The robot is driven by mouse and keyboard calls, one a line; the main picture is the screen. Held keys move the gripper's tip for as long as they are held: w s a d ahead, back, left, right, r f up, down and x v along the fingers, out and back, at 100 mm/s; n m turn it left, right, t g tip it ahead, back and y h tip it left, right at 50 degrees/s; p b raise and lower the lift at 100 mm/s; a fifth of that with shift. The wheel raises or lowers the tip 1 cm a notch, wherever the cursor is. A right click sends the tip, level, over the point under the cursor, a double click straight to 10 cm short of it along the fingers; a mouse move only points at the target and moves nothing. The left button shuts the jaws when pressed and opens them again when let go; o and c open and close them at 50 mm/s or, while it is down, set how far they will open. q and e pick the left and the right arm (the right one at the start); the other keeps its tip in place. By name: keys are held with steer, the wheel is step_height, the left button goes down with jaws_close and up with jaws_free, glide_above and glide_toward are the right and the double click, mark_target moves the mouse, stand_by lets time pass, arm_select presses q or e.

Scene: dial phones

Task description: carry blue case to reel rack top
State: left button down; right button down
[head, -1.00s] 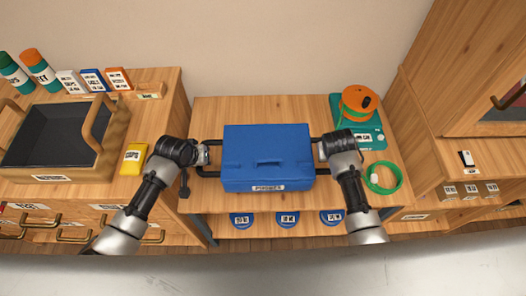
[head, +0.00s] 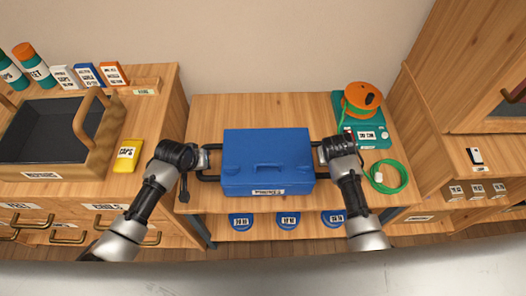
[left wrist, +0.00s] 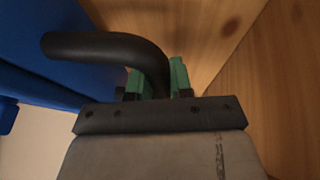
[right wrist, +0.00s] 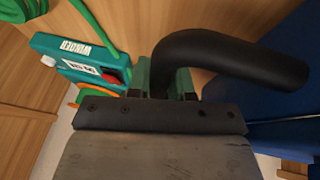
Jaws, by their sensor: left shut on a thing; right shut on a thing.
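The blue case (head: 266,160) is in the middle of the head view, over the reel rack top (head: 235,108), with its label facing me. I cannot tell whether it rests on the wood or hangs just above it. My left gripper (head: 203,160) is shut on the case's left black handle, which also shows in the left wrist view (left wrist: 110,45). My right gripper (head: 320,152) is shut on the right black handle, seen in the right wrist view (right wrist: 235,55). The case looks level.
A teal device (head: 366,130) with an orange reel (head: 362,98) and a green cable coil (head: 388,176) lie right of the case. Blue reels (head: 288,220) sit on the shelf below. A yellow packet (head: 127,154) and a wooden tray (head: 50,173) are at left.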

arm_select(q)
steer(key=shift+f+b, duration=0.4)
steer(key=shift+f, duration=0.15)
arm_select(e)
steer(key=shift+f, duration=0.55)
arm_select(q)
steer(key=c, duration=1)
jaws_free()
arm_select(e)
steer(key=c, duration=1)
jaws_free()
arm_select(q)
steer(key=shift+r, duration=0.1)
arm_select(e)
steer(key=shift+r, duration=0.1)
steer(key=shift+s+a+r, duration=0.15)
steer(key=shift+s+r, duration=0.05)
steer(key=shift+r, duration=0.2)
arm_select(q)
steer(key=v, duration=1.2)
arm_select(e)
steer(key=v, duration=1.1)
steer(key=shift+s, duration=0.1)
